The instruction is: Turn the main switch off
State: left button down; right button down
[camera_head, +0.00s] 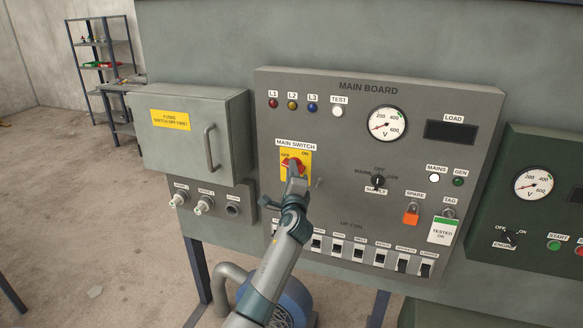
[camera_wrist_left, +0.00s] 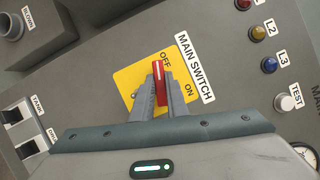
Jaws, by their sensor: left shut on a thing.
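The main switch is a red handle (camera_head: 290,162) on a yellow plate (camera_head: 284,178), under the MAIN SWITCH label on the grey main board. My left gripper (camera_head: 294,177) reaches it from below and covers part of the plate. In the left wrist view the red handle (camera_wrist_left: 158,78) stands between the two fingers of my left gripper (camera_wrist_left: 161,92), which are shut on it. The handle's visible end is close to the OFF word, with the ON word off to the side. The handle's base is hidden by the fingers. My right gripper is not in view.
A grey fuse box (camera_head: 195,135) with a handle stands out at left. A green generator panel (camera_head: 545,215) is at right.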

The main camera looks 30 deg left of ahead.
pick_arm(q)
jog(key=shift+n+g+p, duration=0.6)
jog(key=shift+n+p, duration=0.35)
jog(key=shift+n, duration=0.65)
jog(key=c, duration=1.7)
grip_release()
jog(key=shift+c, duration=0.2)
jog(key=shift+s, duration=0.1)
jog(key=b+v, duration=0.4)
jog(key=v, duration=1.3)
jog(key=shift+s+r, duration=0.15)
jog(key=shift+r, duration=0.1)
